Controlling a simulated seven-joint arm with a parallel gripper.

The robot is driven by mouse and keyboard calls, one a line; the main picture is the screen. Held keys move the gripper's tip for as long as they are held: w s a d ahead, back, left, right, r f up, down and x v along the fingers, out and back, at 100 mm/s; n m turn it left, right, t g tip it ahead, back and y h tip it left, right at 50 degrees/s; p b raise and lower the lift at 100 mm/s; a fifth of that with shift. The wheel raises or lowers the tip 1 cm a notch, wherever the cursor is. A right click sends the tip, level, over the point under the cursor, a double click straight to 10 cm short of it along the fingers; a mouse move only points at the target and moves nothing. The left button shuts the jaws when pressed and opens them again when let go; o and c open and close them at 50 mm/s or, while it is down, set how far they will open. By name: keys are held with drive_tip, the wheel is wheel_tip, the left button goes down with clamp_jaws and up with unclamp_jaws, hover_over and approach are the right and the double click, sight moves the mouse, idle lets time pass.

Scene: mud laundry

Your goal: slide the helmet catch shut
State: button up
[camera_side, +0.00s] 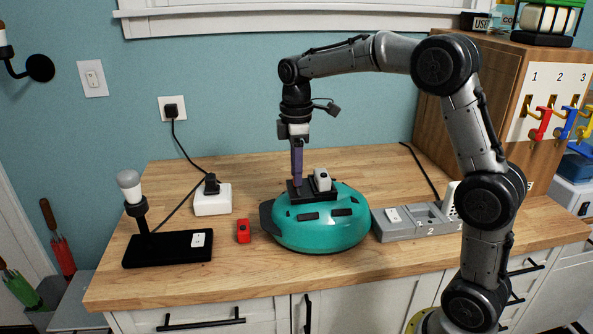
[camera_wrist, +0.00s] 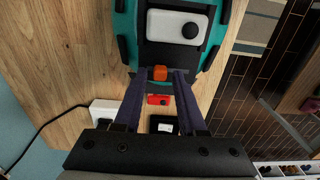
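A teal helmet (camera_side: 320,229) sits on the wooden counter, with a black mount (camera_side: 298,192) on top. A white block with a black round knob (camera_side: 322,180) stands on the mount; it also shows at the top of the wrist view (camera_wrist: 172,24). A small orange catch (camera_wrist: 160,73) lies at the mount's near edge in the wrist view. In the side view, my gripper (camera_side: 297,183) points down at the mount's left part and hides the catch. In the wrist view, my gripper's purple fingers (camera_wrist: 159,76) are apart, with the catch between their tips and gaps on both sides.
A red block (camera_side: 243,231) lies left of the helmet. A grey numbered tray (camera_side: 411,221) stands close on its right. A white socket box (camera_side: 212,200) with a cable and a lamp on a black base (camera_side: 168,248) stand further left. The counter's front strip is clear.

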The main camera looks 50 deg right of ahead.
drive_tip(key=shift+r, duration=2.8)
